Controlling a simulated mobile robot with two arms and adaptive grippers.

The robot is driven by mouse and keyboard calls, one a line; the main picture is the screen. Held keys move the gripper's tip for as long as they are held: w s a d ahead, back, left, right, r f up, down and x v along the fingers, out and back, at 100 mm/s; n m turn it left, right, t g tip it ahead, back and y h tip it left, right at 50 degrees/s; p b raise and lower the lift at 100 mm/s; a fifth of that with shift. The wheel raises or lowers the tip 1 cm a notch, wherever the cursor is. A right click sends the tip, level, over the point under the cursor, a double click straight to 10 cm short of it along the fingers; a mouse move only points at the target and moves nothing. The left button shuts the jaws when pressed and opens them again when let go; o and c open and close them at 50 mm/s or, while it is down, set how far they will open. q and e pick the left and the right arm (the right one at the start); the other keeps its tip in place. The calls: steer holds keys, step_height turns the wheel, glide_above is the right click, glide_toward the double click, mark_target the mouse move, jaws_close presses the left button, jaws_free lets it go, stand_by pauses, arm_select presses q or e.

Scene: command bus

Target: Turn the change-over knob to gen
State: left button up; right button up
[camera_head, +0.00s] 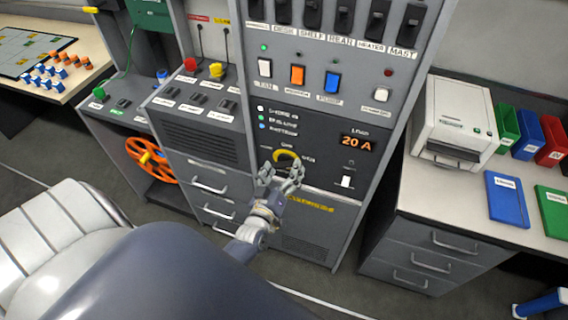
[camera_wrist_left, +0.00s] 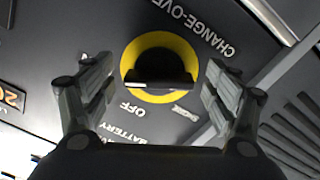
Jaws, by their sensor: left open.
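The change-over knob (camera_wrist_left: 152,68) is a black knob in a yellow ring on the dark panel. In the left wrist view it lies between my open left fingers, with a gap on both sides. Its straight grip edge runs roughly across the picture. The labels CHANGE-OVER, OFF and BATTERY read upside down around it; another small label is too blurred to read. In the head view the yellow ring (camera_head: 287,155) shows just beyond my left gripper (camera_head: 282,172), which partly covers the knob. I cannot make out a gen label. My right gripper is not in view.
The panel (camera_head: 325,130) also carries an orange 20 A display (camera_head: 357,140), a white switch (camera_head: 346,182) and coloured rocker switches above. A counter with a printer (camera_head: 452,120) stands right. A white seat (camera_head: 60,235) is in the foreground.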

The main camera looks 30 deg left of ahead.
arm_select(q)
steer(key=v, duration=1.1)
steer(key=shift+s, duration=0.15)
steer(key=shift+f, duration=0.1)
steer(key=s+d+f+m+g+h, duration=0.2)
steer(key=s+d+f+g, duration=0.15)
steer(key=f, duration=0.45)
steer(key=s+d+f+m+g+h, duration=0.15)
steer(key=s+f, duration=0.25)
steer(key=f, duration=0.5)
steer(key=s+d+f+m+g+h, duration=0.1)
steer(key=s+d+f+m+g, duration=0.2)
steer(key=f, duration=0.5)
steer(key=s+f+m+g, duration=0.1)
steer(key=s+f+g, duration=0.1)
steer(key=s+f, duration=0.2)
steer(key=s+a+f+m+g, duration=0.1)
steer(key=s+f, duration=0.4)
steer(key=s, duration=0.6)
steer(key=s+a+f+m+g, duration=0.1)
steer(key=s+f+m+g, duration=0.1)
steer(key=s+f+g, duration=0.2)
steer(key=s+g, duration=0.1)
steer(key=s, duration=0.2)
steer(key=shift+s+f, duration=0.2)
steer(key=shift+f, duration=0.05)
steer(key=shift+m, duration=0.25)
